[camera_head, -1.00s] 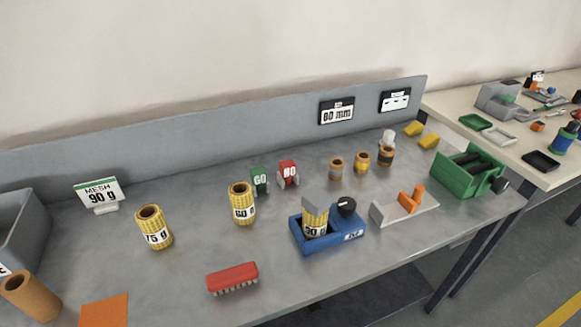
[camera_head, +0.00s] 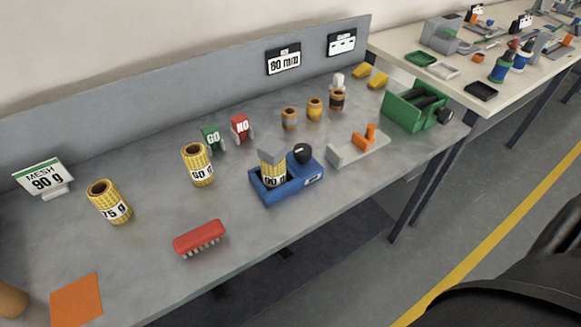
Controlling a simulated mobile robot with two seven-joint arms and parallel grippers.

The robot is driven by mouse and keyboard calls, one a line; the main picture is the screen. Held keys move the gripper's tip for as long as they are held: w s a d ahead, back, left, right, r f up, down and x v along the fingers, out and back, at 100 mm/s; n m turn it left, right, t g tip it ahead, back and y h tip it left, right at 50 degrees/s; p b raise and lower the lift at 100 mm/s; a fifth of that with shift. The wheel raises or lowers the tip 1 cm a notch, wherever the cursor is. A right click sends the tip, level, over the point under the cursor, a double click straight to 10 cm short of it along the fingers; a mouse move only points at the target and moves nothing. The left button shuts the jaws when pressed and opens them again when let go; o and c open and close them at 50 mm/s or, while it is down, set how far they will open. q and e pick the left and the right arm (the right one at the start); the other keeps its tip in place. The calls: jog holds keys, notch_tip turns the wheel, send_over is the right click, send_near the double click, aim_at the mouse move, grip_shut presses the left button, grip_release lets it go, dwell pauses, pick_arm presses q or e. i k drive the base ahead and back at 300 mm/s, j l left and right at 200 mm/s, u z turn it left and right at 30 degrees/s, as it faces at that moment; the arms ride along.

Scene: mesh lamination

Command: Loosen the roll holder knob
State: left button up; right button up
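The blue roll holder (camera_head: 285,189) stands near the middle of the grey table. A yellow mesh roll (camera_head: 272,174) labelled 90 g stands in its left part, with a grey block over its top. A black round knob (camera_head: 302,153) sits at the holder's back right. A small white label is on the holder's front right. Whether the knob is tight or loose cannot be told. Neither of my grippers is in view.
Mesh rolls labelled 60 g (camera_head: 197,166) and 75 g (camera_head: 109,202) stand left of the holder. A red brush (camera_head: 200,238) lies in front. A grey stand with an orange part (camera_head: 359,147) is close on the right, then a green machine (camera_head: 415,108). Bare table lies before the holder.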

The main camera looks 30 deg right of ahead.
aim_at(303, 151)
jog(key=j+z, duration=0.1)
jog(key=z, duration=0.35)
jog(key=j+z, duration=0.1)
jog(key=z, duration=0.35)
jog(key=k+j+z, duration=0.1)
jog(key=z, duration=0.3)
